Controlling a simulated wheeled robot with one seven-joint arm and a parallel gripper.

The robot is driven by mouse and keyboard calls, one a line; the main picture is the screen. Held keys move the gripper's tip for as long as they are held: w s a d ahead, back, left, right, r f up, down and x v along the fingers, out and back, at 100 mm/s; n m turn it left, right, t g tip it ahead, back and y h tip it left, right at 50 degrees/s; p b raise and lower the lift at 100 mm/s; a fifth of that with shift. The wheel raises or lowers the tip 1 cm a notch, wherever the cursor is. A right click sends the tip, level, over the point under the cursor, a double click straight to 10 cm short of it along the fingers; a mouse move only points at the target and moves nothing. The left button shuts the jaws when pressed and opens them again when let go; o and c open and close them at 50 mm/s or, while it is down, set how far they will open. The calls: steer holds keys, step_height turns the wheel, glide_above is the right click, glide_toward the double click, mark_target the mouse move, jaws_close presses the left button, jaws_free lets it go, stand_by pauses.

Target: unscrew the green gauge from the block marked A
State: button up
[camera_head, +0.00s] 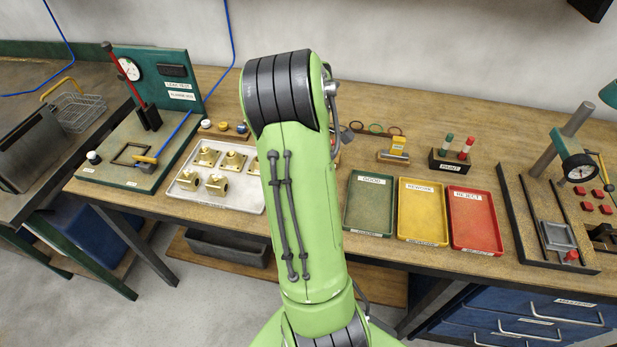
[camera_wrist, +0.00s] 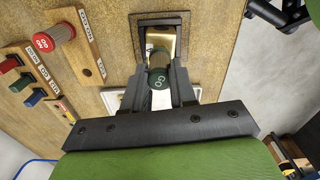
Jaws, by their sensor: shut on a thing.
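In the wrist view my gripper (camera_wrist: 158,72) is shut on the green gauge (camera_wrist: 157,84), a cylinder with a tan grip and a green end marked GO. The far end of the gauge points at a brass block (camera_wrist: 167,32) set in a dark rectangular holder (camera_wrist: 183,20). I cannot tell how deep the gauge sits in the block. In the head view my own arm hides the gripper, gauge and block.
In the head view, a white tray (camera_head: 247,202) holds several brass fittings, and green (camera_head: 369,205), yellow (camera_head: 422,210) and red (camera_head: 472,215) trays lie right of my arm.

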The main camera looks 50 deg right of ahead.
steer(key=shift+r+p, duration=1.65)
steer(key=shift+r, duration=0.55)
